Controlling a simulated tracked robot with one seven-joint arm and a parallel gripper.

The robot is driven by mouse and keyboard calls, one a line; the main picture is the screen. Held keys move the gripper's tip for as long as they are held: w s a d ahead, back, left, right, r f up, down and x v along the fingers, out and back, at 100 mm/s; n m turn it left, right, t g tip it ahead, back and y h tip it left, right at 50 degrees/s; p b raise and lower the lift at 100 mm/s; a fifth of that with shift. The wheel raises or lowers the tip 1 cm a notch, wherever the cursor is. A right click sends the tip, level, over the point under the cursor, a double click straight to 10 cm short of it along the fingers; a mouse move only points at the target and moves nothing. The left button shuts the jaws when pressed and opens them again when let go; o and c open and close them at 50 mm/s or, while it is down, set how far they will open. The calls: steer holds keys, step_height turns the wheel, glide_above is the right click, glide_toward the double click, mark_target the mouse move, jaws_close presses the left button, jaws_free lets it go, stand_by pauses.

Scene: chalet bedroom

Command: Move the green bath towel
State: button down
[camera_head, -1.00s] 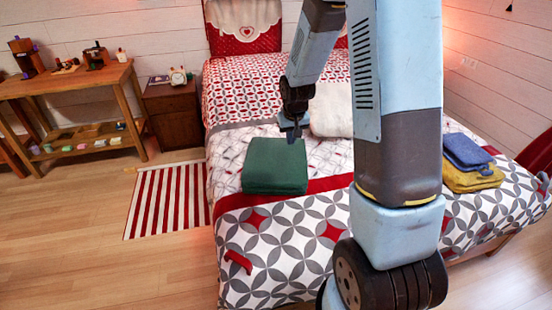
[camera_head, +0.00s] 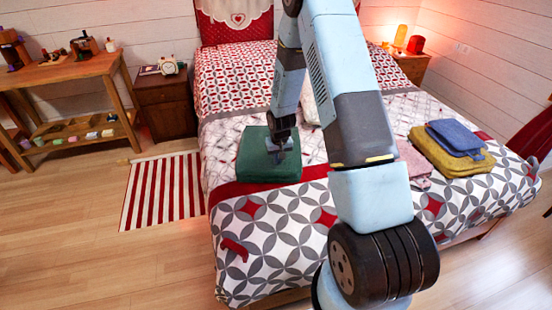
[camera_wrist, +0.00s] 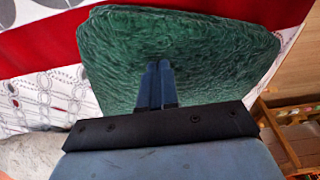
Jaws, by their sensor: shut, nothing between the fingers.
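The green bath towel (camera_head: 262,168) lies folded in a thick square on the bed, near its left edge and partly over the red stripe. It fills the upper middle of the wrist view (camera_wrist: 190,45). My gripper (camera_head: 281,158) is over the towel's top in the head view. In the wrist view its two fingers (camera_wrist: 157,72) are together, pointing at the towel with nothing between them. I cannot tell whether the fingertips touch the cloth.
Blue (camera_head: 457,138) and yellow (camera_head: 440,158) towels are stacked on the bed's right side, beside a pink cloth (camera_head: 412,163). A small red item (camera_head: 233,248) lies near the front left. My arm hides the bed's middle. A nightstand (camera_head: 167,105) stands left of the bed.

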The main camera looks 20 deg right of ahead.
steer(key=w, duration=0.6)
steer(key=w+f, duration=0.1)
steer(key=w, duration=0.2)
steer(key=shift+w+a, duration=0.1)
steer(key=shift+w, duration=0.1)
steer(key=shift+s+f, duration=0.15)
steer(key=shift+f, duration=0.15)
